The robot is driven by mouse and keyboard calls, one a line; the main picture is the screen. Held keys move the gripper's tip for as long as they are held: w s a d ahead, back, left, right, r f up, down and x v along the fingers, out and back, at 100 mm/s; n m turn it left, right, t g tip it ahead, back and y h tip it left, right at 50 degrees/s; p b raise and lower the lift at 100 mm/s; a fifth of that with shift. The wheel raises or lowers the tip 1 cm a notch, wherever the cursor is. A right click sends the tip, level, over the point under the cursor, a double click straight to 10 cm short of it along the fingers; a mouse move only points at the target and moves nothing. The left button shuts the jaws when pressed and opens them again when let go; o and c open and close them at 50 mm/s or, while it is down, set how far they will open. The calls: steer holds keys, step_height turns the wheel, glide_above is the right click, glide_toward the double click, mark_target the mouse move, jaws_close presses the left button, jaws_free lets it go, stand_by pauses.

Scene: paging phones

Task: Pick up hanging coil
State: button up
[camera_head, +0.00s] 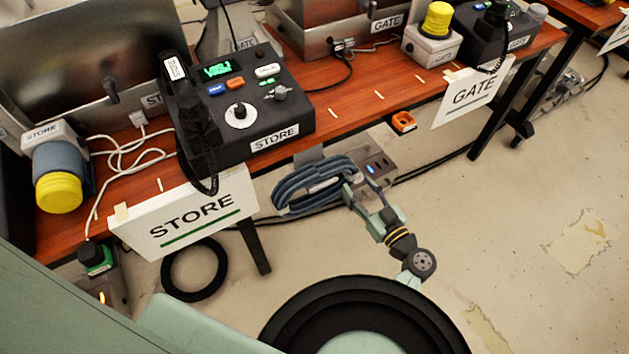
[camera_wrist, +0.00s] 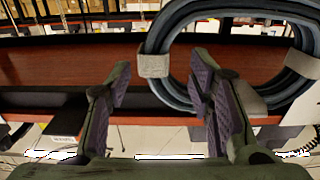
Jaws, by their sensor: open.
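The hanging coil (camera_head: 297,188) is a blue-grey bundle of cable with pale grey ties, just below the table's front edge near a metal bracket. In the wrist view the coil (camera_wrist: 178,22) fills the upper right as a large open ring. My gripper (camera_head: 355,192) is at the coil's right end in the head view. In the wrist view my gripper (camera_wrist: 160,76) is open, with the coil's left side and its grey tie showing between the fingers. The right finger overlaps the ring's opening. I cannot tell whether either finger touches the coil.
The wooden table (camera_head: 345,108) carries a STORE phone console (camera_head: 250,110) and metal boxes. A STORE sign (camera_head: 190,215) hangs left of the coil, a GATE sign (camera_head: 472,92) to the right. A metal box with a blue light (camera_head: 378,160) is beside my gripper. Floor at right is clear.

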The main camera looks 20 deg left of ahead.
mark_target(351, 179)
steer(key=p+x, duration=0.2)
steer(key=x, duration=0.4)
steer(key=shift+s+a+p, duration=0.1)
steer(key=shift+s+p, duration=0.05)
steer(key=shift+p, duration=0.15)
steer(key=shift+w+a+f, duration=0.2)
steer(key=shift+a, duration=0.05)
steer(key=shift+c, duration=0.2)
jaws_close()
steer(key=shift+d, duration=0.1)
